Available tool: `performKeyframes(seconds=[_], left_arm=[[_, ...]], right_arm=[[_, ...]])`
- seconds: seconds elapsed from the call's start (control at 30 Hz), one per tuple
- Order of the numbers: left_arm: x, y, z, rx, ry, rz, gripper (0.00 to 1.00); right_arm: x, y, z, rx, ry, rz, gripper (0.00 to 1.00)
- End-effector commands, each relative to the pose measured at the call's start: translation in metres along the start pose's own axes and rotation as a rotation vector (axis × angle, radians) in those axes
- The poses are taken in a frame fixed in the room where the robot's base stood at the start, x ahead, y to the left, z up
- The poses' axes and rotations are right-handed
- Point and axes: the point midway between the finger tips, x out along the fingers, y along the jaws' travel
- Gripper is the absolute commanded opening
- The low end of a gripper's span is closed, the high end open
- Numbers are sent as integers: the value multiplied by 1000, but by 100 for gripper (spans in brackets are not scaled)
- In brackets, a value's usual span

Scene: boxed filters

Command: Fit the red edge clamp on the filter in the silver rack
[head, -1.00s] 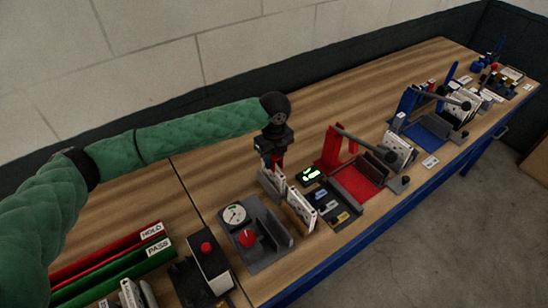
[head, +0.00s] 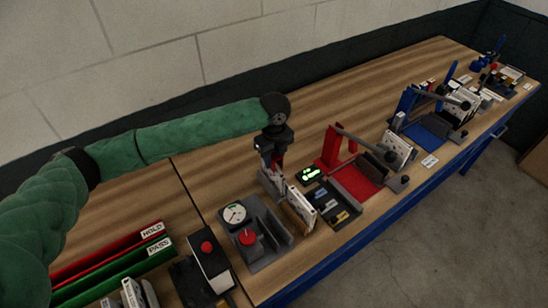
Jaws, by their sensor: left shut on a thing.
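My left gripper (head: 277,162) points down over the bench, at the end of the green-sleeved arm. It is shut on a small dark red piece, which looks like the red edge clamp (head: 278,159) and is mostly hidden by the fingers. Directly below is the small silver rack (head: 270,184), with pale upright plates in it, likely a filter. The clamp is at or just above the top edge there; I cannot tell whether they touch. My right gripper is not in view.
A white boxed filter (head: 301,205) stands just right of the rack. A gauge fixture (head: 250,253) is in front, a dark tray (head: 335,208) and red press (head: 355,183) to the right. HOLD (head: 110,252) and PASS (head: 115,272) bins lie at left. Bench behind is clear.

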Motion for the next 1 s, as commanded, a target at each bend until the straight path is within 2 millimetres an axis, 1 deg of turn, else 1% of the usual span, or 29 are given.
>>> performKeyframes(seconds=[0.57, 1.0], left_arm=[[-1, 0, 0, 0, 0, 0, 9], [0, 0, 0, 0, 0, 0, 9]], right_arm=[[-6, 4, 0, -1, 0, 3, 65], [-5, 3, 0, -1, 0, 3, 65]])
